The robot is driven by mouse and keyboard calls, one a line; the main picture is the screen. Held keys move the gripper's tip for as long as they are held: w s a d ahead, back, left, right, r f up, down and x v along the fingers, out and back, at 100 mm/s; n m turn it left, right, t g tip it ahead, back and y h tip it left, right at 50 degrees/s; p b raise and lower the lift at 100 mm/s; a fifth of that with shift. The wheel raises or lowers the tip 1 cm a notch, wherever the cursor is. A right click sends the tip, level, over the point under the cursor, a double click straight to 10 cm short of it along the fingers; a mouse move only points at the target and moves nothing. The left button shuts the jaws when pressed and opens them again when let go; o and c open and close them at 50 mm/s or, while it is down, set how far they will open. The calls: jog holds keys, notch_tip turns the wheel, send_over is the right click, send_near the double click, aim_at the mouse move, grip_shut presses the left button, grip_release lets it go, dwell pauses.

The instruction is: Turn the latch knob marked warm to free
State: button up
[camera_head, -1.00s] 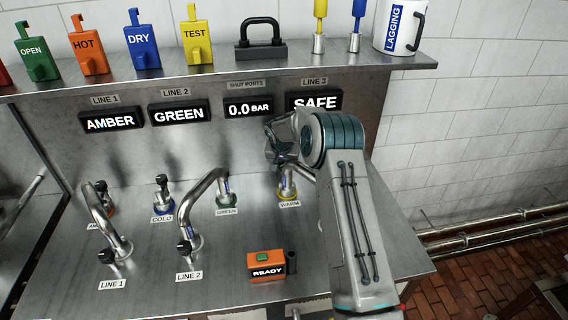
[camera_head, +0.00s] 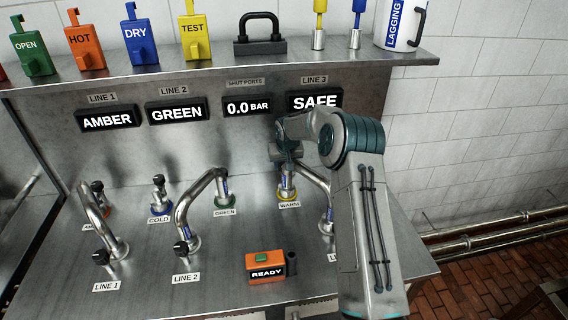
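The warm latch knob stands on a port with a yellow base ring (camera_head: 288,196) on the steel bench, behind the label WARM (camera_head: 289,205). A bent metal pipe (camera_head: 316,177) runs from this port toward the front right. My gripper (camera_head: 286,168) is directly over the warm port, pointing down, and covers the top of the knob. Its fingers are small and partly merge with the knob, so I cannot tell whether they are open, shut or touching it. The Line 3 display (camera_head: 314,101) reads SAFE.
Bent pipes marked Line 1 (camera_head: 92,222) and Line 2 (camera_head: 190,205) stand to the left. The cold port (camera_head: 160,208) and green port (camera_head: 224,201) are near them. An orange READY box (camera_head: 266,265) sits in front. A shelf (camera_head: 330,62) with tags and a padlock overhangs behind.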

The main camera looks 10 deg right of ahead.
jog(key=shift+o, duration=1.1)
jog(key=b+v, duration=0.3)
jog(key=v, duration=1.1)
jog(key=shift+w, duration=0.1)
